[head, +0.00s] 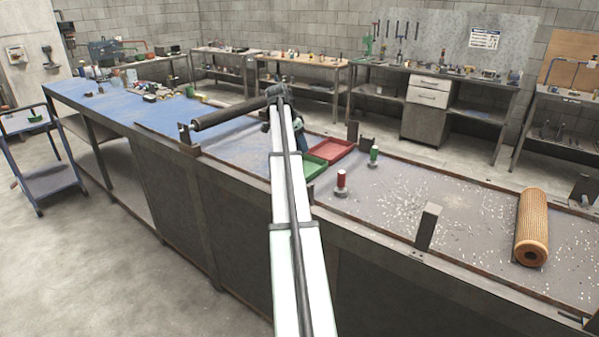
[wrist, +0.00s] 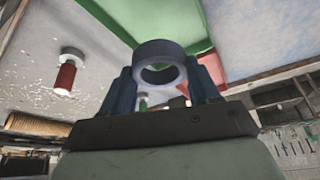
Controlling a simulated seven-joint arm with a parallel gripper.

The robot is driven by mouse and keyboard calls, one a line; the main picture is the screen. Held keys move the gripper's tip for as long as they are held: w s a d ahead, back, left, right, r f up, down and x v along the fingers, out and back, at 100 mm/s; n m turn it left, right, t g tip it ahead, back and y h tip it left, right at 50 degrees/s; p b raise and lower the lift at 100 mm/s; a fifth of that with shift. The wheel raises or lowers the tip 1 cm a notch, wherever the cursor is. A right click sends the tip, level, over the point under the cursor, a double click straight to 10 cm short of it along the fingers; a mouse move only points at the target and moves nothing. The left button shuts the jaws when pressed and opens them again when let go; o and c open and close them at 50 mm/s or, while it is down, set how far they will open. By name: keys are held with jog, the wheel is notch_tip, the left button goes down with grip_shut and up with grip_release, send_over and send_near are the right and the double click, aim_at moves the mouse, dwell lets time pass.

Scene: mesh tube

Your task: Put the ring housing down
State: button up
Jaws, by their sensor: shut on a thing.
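The ring housing (wrist: 160,50) is a dark grey ring, seen in the wrist view between the two blue-grey fingers of my gripper (wrist: 163,82). My gripper is shut on it, with a finger at each side and the ring's hole open to view. In the head view my gripper is mostly hidden behind my arm, near the green tray (head: 312,172) and the red tray (head: 330,149). The ring is not visible there. In the wrist view the green tray (wrist: 112,22) lies behind the ring. I cannot tell whether the ring touches anything below.
An orange mesh tube (head: 531,228) lies at the right, past an upright metal block (head: 428,228). A dark roller (head: 230,113) lies left. White bits litter the bench (head: 450,188).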

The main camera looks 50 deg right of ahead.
jog(key=shift+f, duration=4.8)
jog(key=shift+f, duration=0.1)
jog(key=o, duration=1.3)
jog(key=v, duration=1.2)
